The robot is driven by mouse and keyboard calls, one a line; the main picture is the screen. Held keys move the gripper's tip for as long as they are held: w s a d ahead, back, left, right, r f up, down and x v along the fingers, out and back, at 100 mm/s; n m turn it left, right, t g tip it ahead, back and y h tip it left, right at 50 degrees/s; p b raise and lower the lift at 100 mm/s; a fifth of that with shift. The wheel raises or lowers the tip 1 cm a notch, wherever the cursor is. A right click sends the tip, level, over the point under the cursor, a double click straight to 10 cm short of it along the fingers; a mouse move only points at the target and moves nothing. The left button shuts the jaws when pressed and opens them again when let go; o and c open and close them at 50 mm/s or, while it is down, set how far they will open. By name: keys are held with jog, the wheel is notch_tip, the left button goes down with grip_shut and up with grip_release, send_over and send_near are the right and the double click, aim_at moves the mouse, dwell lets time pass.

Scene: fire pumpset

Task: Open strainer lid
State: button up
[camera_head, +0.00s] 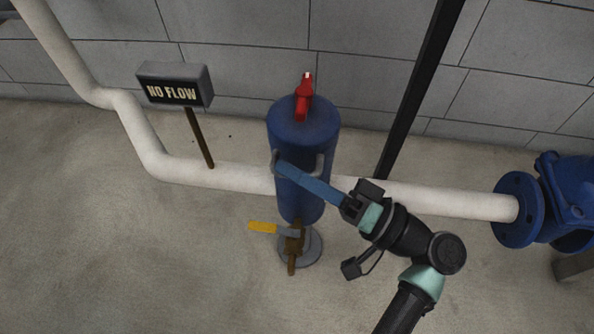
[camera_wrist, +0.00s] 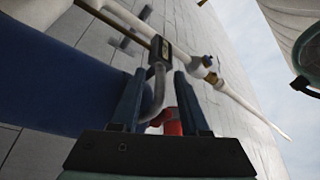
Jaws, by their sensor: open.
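The strainer is an upright blue cylinder (camera_head: 303,135) on the white pipe, with a red fitting (camera_head: 303,98) on top. Grey bar handles show at its left and right sides; the right handle (camera_head: 319,166) is beside my blue fingers. My gripper (camera_head: 281,167) reaches across the strainer's front from the right, its tips by the left handle. In the wrist view my gripper (camera_wrist: 160,85) is open, with a bent grey handle (camera_wrist: 157,88) between its fingers. I cannot tell whether they touch it. The blue body (camera_wrist: 60,90) fills the left, and a red part (camera_wrist: 170,122) shows low between the fingers.
A yellow-handled valve (camera_head: 263,228) is below the strainer. A white pipe (camera_head: 440,200) runs to a blue flanged fitting (camera_head: 520,208) at right. A "NO FLOW" sign (camera_head: 175,85) stands at left. A dark post (camera_head: 420,90) and block wall are behind.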

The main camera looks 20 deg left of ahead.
grip_shut()
dwell(1.4)
